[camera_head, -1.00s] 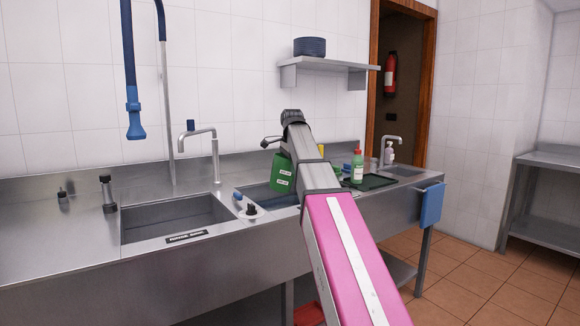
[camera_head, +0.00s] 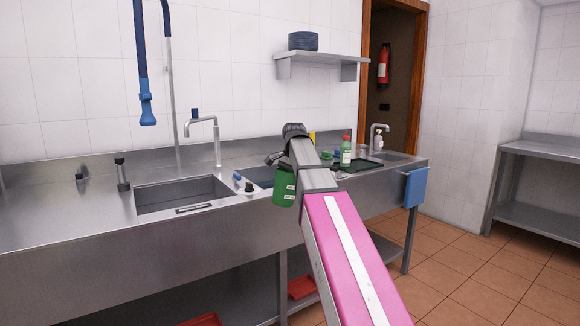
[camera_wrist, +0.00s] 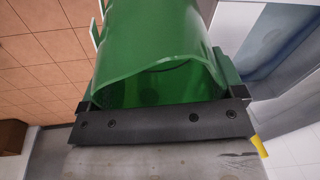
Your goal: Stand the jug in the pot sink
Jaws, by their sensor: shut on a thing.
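A green jug (camera_head: 284,188) with small white labels shows in the head view, just left of my arm. It overlaps the counter's front edge there, right of the large left sink basin (camera_head: 185,206). My gripper (camera_wrist: 162,122) is shut on the jug, which fills the middle of the wrist view (camera_wrist: 160,45) with its open rim towards the camera. In the head view my arm partly hides the gripper. The left basin looks empty and has a label on its front rim, too small to read. A second basin (camera_head: 262,176) is partly hidden behind the jug and arm.
A tall tap (camera_head: 216,140) and a blue hanging spray hose (camera_head: 147,105) stand by the left basin. A green bottle (camera_head: 346,152) stands near a dark tray (camera_head: 358,167). A blue cloth (camera_head: 415,188) hangs at the counter's right end.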

